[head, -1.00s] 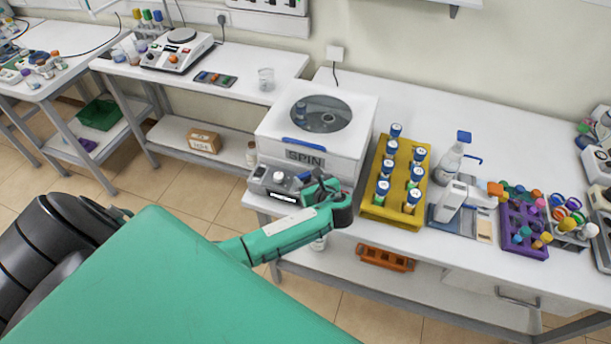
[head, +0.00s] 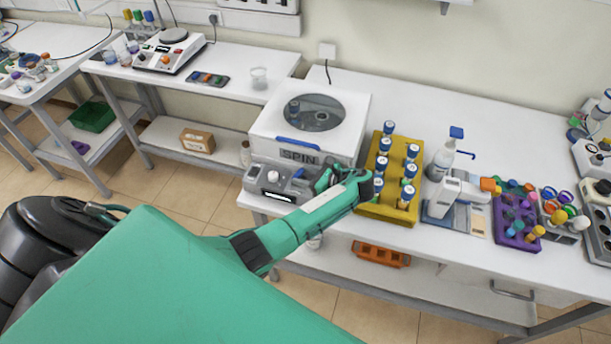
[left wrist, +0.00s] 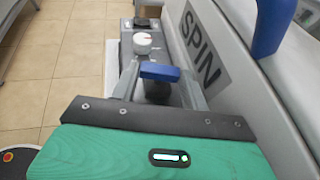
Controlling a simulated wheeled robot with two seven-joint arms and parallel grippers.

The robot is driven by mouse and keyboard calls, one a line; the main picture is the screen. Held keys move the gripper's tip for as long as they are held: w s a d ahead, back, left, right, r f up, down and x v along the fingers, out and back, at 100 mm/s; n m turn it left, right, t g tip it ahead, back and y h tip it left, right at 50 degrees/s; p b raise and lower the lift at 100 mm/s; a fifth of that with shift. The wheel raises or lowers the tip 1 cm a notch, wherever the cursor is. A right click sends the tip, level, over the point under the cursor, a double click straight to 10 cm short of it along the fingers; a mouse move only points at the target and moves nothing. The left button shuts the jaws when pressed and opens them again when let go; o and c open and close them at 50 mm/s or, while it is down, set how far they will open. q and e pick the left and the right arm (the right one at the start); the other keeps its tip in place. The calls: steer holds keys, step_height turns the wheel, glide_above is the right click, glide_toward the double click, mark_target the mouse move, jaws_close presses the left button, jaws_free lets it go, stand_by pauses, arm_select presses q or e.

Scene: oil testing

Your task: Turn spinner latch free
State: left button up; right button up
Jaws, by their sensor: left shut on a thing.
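The spinner (head: 267,132) is a white box with a round window and a SPIN label on its front. Its blue lid handle (head: 300,145) also shows in the left wrist view (left wrist: 272,28). My left gripper (head: 318,178) is at the front right of the spinner, beside the grey control panel (head: 262,178). In the left wrist view, a small blue latch (left wrist: 160,72) lies between the fingers of the left gripper (left wrist: 160,88), which is shut on it. My right gripper is not in view.
A yellow rack (head: 373,209) with blue-capped tubes stands close to the right of my left gripper. An orange rack (head: 380,254) sits on the shelf below. The bench behind the yellow rack is clear.

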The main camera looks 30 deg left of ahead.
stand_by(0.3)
arm_select(q)
steer(key=o, duration=1)
steer(key=shift+s+r, duration=0.1)
